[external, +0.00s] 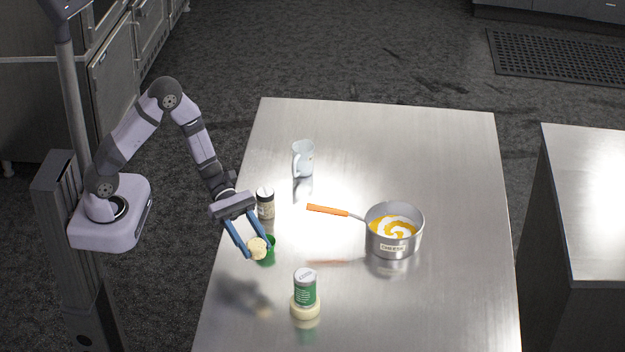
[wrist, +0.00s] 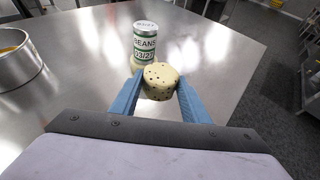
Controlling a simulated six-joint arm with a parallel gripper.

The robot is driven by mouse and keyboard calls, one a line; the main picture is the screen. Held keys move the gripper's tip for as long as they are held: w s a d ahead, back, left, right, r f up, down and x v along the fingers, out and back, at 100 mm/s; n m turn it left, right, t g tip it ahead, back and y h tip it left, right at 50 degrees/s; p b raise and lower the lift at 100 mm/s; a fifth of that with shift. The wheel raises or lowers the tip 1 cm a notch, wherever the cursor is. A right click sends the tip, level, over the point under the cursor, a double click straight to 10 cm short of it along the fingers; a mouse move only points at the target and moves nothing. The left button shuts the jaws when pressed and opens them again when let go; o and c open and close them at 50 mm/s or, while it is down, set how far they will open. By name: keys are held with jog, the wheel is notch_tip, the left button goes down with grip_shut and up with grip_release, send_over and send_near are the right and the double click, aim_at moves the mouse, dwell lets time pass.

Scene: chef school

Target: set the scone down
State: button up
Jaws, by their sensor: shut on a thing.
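The scone (external: 257,247), a pale round piece with dark specks in the wrist view (wrist: 160,82), is pinched between the blue fingers of my gripper (external: 258,250). My gripper is shut on it, with one finger on each side, and it also shows in the wrist view (wrist: 158,90). The scone appears to be held above the left part of the steel table (external: 450,300). A shadow lies on the table in front of it. The scone's underside is hidden.
A green-labelled beans can (external: 305,290) stands on a pale round piece (external: 305,308) nearby. The table's front right is clear.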

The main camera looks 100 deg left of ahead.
jog(key=shift+d+f, duration=0.25)
jog(key=d+m+g+h+b, duration=0.1)
jog(key=d+m+g+b, duration=0.1)
jog(key=d+b, duration=0.35)
jog(key=r, duration=0.1)
send_over(236, 301)
jog(key=shift+h, duration=0.3)
jog(key=shift+a+f, duration=0.1)
jog(key=shift+f, duration=3.15)
jog(key=shift+f+p, duration=0.3)
jog(key=shift+f, duration=1.55)
jog(key=shift+f, duration=0.1)
